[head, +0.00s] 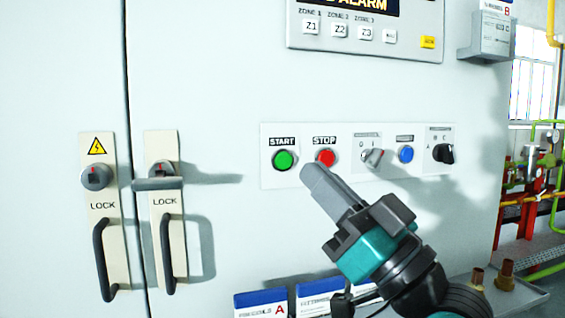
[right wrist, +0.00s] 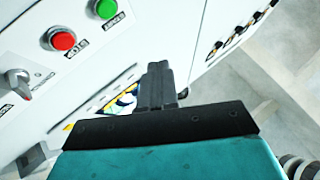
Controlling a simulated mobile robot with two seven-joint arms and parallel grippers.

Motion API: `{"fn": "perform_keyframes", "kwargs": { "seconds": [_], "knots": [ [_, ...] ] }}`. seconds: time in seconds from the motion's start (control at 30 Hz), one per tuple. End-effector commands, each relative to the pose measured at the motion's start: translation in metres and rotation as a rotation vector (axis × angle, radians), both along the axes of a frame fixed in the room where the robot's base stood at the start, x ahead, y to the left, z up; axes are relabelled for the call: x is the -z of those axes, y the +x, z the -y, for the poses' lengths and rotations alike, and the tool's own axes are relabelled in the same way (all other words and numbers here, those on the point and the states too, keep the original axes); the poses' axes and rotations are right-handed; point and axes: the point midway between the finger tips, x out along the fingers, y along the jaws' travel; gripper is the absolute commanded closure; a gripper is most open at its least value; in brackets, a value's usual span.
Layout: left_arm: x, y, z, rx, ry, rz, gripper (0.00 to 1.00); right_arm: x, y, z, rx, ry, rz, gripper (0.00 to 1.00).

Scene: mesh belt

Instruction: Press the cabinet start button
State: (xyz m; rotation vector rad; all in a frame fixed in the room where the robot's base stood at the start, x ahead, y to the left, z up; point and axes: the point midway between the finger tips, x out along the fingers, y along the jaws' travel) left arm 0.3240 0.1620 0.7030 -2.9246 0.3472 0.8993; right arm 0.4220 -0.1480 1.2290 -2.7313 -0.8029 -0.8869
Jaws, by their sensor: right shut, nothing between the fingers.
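The green start button (head: 283,159) sits under a START label on a white panel strip (head: 270,178) on the cabinet (head: 220,90). The red stop button (head: 326,158) is just to its right. My right gripper (head: 313,172) is shut and empty, its tips just below the stop button and to the lower right of the start button in the head view. In the right wrist view the green button (right wrist: 105,9) is at the top, cut by the edge, and the red button (right wrist: 63,39) is to its left. The closed fingers (right wrist: 158,82) appear apart from both. My left gripper is not in view.
A selector knob (head: 372,157), a blue button (head: 406,154) and a black knob (head: 444,152) continue the row to the right. A zone panel (head: 365,40) is above. Two door handles (head: 104,258) (head: 168,255) project at left. Binders (head: 262,302) stand below.

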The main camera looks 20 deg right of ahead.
Motion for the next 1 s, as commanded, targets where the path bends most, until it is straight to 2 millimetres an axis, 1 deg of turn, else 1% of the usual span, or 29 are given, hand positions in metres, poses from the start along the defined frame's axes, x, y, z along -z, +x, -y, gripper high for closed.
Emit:
{"fn": "perform_keyframes", "kwargs": {
  "seconds": [0.23,0.37,0.47,0.73,0.9,1.0],
  "knots": [
    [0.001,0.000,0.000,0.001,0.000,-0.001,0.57,0.001,0.002,0.000,0.001,-0.001,-0.002,1.00],
    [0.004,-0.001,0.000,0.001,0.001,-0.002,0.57,0.001,0.010,0.000,0.001,0.000,-0.001,1.00],
    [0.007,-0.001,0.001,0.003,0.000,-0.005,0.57,0.002,0.021,-0.001,-0.001,0.000,-0.001,1.00],
    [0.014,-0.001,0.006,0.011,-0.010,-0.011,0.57,0.002,0.060,-0.002,0.001,0.000,0.000,1.00],
    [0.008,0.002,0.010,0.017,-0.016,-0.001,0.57,0.001,0.078,-0.003,0.000,-0.001,-0.002,1.00],
    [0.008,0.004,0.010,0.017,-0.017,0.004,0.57,0.001,0.084,-0.003,0.001,-0.002,-0.001,1.00]
  ]
}}
